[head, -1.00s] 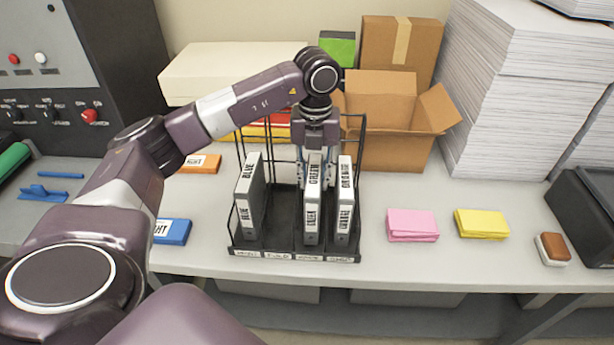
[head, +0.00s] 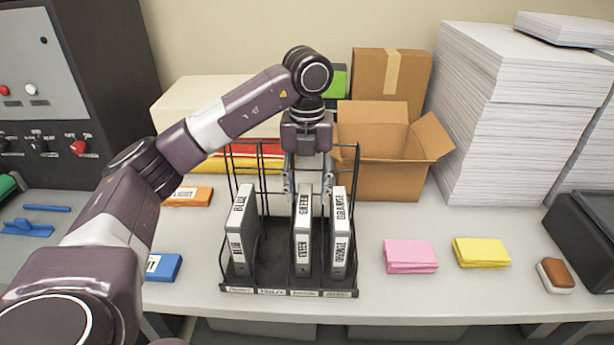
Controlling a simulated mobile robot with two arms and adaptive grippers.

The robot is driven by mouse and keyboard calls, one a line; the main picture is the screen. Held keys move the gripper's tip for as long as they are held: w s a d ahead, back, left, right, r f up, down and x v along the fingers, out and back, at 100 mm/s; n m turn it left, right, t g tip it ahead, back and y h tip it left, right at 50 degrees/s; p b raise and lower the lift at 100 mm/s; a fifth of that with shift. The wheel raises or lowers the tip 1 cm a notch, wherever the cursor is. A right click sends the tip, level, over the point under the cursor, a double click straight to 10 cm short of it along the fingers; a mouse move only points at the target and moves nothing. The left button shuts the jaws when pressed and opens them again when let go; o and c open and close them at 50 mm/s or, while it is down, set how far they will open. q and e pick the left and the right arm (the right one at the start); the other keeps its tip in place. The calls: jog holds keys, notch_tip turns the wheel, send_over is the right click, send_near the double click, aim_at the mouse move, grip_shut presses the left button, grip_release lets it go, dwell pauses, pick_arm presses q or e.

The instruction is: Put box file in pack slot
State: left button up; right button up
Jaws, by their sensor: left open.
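A black wire rack (head: 270,280) with labelled slots stands on the table. It holds three grey box files upright: the one marked BLUE (head: 238,250) at the left, GREEN (head: 302,250) right of the middle, and ORANGE (head: 340,250) at the right. The slot second from the left is empty. My left gripper (head: 306,190) is open, pointing down at the top of the GREEN file, with a finger on each side. I cannot tell whether the fingers touch the file. My right gripper is not in view.
An open cardboard box (head: 385,170) stands behind the rack, and tall paper stacks (head: 510,120) stand at the right. Pink sheets (head: 410,256) and yellow sheets (head: 482,252) lie right of the rack. A blue block (head: 165,267) and an orange block (head: 190,196) lie left.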

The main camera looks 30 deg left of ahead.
pick_arm(q)
notch_tip(320, 180, up, 7)
jog(key=shift+f, duration=0.2)
dwell(0.6)
